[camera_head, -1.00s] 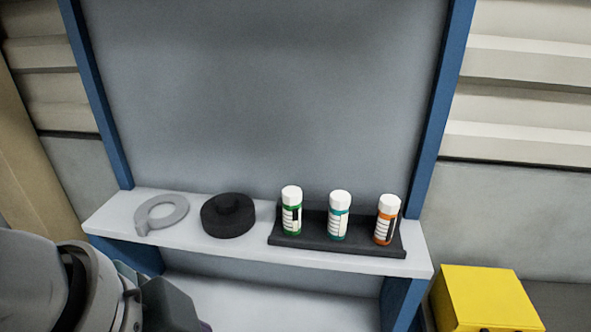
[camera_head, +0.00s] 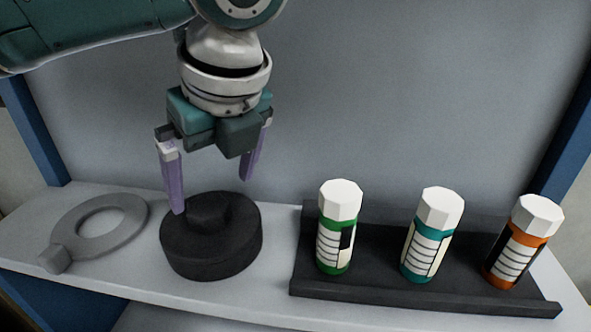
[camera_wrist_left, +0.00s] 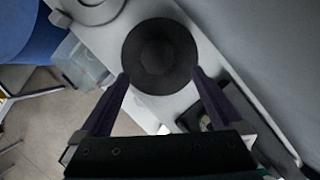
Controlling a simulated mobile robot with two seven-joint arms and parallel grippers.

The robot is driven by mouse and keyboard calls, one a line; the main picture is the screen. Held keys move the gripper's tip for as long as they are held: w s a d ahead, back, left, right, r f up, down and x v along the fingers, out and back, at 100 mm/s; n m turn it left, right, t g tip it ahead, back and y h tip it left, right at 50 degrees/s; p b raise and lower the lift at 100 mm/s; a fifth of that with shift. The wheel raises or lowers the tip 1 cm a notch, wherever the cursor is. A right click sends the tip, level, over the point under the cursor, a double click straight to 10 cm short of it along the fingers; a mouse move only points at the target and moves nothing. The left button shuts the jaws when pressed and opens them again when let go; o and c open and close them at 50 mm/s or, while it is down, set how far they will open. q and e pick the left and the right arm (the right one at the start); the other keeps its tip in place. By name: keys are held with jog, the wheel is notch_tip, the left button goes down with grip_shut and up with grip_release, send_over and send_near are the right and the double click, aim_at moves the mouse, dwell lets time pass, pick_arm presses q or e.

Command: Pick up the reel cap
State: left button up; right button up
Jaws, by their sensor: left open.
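The reel cap (camera_head: 212,250), a black disc with a raised knob, lies flat on the light grey shelf, left of the bottle rack. In the left wrist view the reel cap (camera_wrist_left: 160,58) shows as a dark circle just beyond the fingertips. My left gripper (camera_head: 212,197) points down over the reel cap, its purple fingers apart on either side of the knob's position. It is open and holds nothing. The left fingertip overlaps the cap's rim in the picture; I cannot tell whether it touches. My right gripper is not in view.
A grey ring with a tab (camera_head: 66,228) lies on the shelf to the left. A black rack (camera_head: 380,283) on the right holds a green bottle (camera_head: 338,228), a teal bottle (camera_head: 432,236) and an orange bottle (camera_head: 521,243), all white-capped. A grey panel (camera_head: 400,90) stands behind.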

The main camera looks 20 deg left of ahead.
aim_at(208, 206)
pick_arm(q)
jog(key=x, duration=0.4)
jog(key=p+x, duration=0.1)
jog(key=x, duration=0.1)
jog(key=shift+a+r, duration=0.1)
jog(key=shift+a, duration=0.25)
jog(key=shift+c, duration=0.2)
grip_shut()
